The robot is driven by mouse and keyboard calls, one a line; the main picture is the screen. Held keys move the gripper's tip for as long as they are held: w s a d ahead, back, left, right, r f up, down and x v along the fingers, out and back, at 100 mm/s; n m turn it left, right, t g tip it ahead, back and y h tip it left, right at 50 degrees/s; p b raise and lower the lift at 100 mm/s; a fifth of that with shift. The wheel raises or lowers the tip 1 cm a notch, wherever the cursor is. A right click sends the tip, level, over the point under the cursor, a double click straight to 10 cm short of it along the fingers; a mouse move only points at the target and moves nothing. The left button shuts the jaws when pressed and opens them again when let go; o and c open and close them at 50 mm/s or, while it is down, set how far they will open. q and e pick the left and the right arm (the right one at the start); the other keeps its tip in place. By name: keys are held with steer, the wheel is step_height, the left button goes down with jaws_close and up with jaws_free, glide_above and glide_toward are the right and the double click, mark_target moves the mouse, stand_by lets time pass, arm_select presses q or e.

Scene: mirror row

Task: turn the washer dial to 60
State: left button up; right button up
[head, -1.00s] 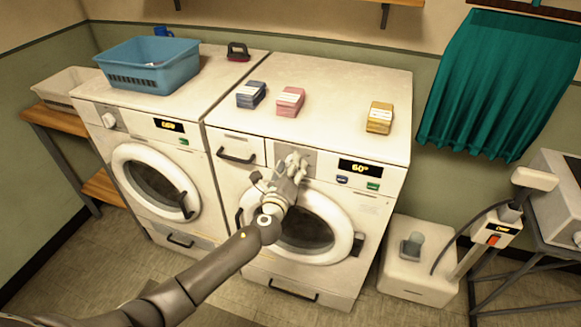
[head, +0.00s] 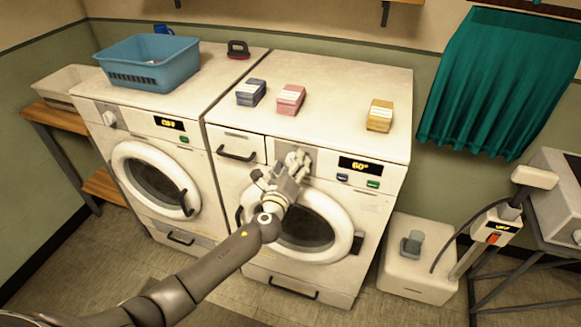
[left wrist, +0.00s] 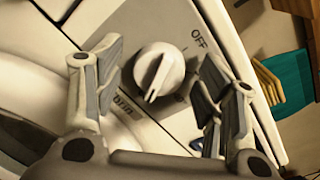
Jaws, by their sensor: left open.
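The right-hand machine (head: 384,205) has a dark display (head: 360,166) reading 60°. Its white dial (left wrist: 159,72) shows in the left wrist view on a grey panel, with the word OFF printed near it. The dial's pointer ridge points down and slightly left in that view. My left gripper (head: 298,160) is at this panel, and it also shows in the left wrist view (left wrist: 160,85). Its fingers are open, one on each side of the dial, with visible gaps to it. In the head view the gripper mostly hides the dial. My right gripper is not in view.
A second machine (head: 205,215) stands to the left, its display reading OFF. A blue basket (head: 150,66) is on top of it. Blue (head: 251,92), pink (head: 290,99) and yellow (head: 380,115) boxes sit on the right machine. A white container (head: 418,265) stands on the floor at right.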

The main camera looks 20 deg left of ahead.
arm_select(q)
steer(key=s, duration=1.2)
steer(key=shift+d+r, duration=0.25)
steer(key=s+a+f+n+g, duration=0.2)
steer(key=s+f+n+g, duration=0.15)
steer(key=f, duration=0.75)
steer(key=s+a+f+n+g, duration=0.2)
steer(key=s+f+n, duration=0.25)
steer(key=f, duration=0.65)
steer(key=s+a+f+n+g, duration=0.25)
steer(key=s+f, duration=0.25)
steer(key=f, duration=0.6)
steer(key=s+f+n+g, duration=0.3)
steer(key=s+f+n, duration=0.2)
steer(key=s, duration=0.6)
steer(key=s+d+f+n+g, duration=0.1)
steer(key=s+f+n+g, duration=0.1)
steer(key=s+f+n, duration=0.2)
steer(key=s+d+f+n+g, duration=0.1)
steer(key=s+f+n+g, duration=0.2)
steer(key=s+f, duration=0.7)
steer(key=s+n, duration=0.2)
steer(key=s, duration=0.8)
steer(key=shift+s+d+n+g+h+b, duration=0.15)
steer(key=shift+s+n+g+h+b, duration=0.05)
steer(key=shift+n+g+h+b, duration=0.15)
steer(key=shift+w+f, duration=0.1)
